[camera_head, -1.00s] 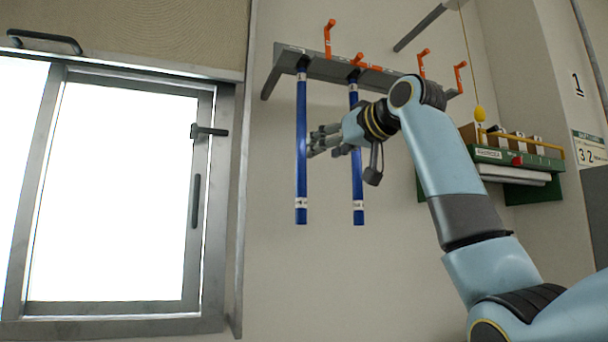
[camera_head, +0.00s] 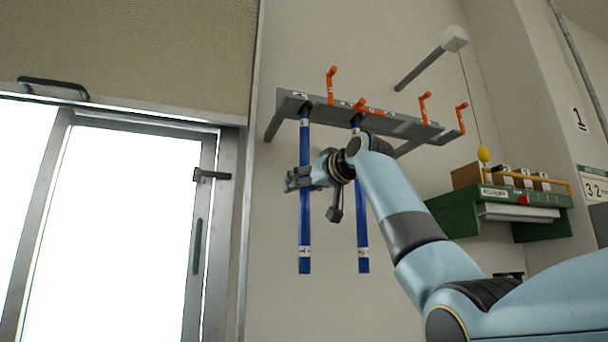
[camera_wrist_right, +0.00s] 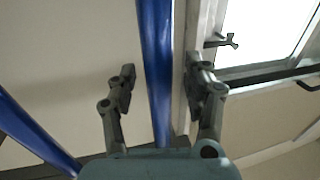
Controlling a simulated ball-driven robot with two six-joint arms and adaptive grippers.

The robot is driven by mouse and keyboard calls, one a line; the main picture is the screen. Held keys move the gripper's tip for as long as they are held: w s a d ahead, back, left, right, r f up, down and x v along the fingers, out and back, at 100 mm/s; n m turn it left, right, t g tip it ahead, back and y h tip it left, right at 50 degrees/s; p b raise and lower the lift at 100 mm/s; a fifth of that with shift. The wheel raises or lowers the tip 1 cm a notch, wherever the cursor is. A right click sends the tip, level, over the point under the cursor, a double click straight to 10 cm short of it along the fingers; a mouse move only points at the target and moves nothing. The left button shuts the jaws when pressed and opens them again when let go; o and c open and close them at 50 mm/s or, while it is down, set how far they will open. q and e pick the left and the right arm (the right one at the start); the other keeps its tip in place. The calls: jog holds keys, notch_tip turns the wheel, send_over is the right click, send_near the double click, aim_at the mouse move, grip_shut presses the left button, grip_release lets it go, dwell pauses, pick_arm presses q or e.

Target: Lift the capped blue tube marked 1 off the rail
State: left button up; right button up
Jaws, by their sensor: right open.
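Two blue tubes hang upright from a grey rail (camera_head: 400,126) on the wall. The left tube (camera_head: 304,228), with white bands near its top and bottom, hangs at the rail's left end. The second blue tube (camera_head: 362,230) hangs to its right, partly behind my right arm. My right gripper (camera_head: 297,180) is at the left tube's middle height. In the right wrist view the left tube (camera_wrist_right: 156,70) stands between the two open fingers (camera_wrist_right: 160,88), with gaps on both sides. The other tube (camera_wrist_right: 30,130) shows at lower left there. My left gripper is not in view.
Orange hooks (camera_head: 332,86) stand along the rail. A green shelf (camera_head: 455,212) with small boxes is on the wall at right. A yellow ball (camera_head: 484,154) hangs on a cord. A window (camera_head: 125,220) with a handle is at left. The wall below the tubes is clear.

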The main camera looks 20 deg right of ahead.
grip_shut()
dwell(0.3)
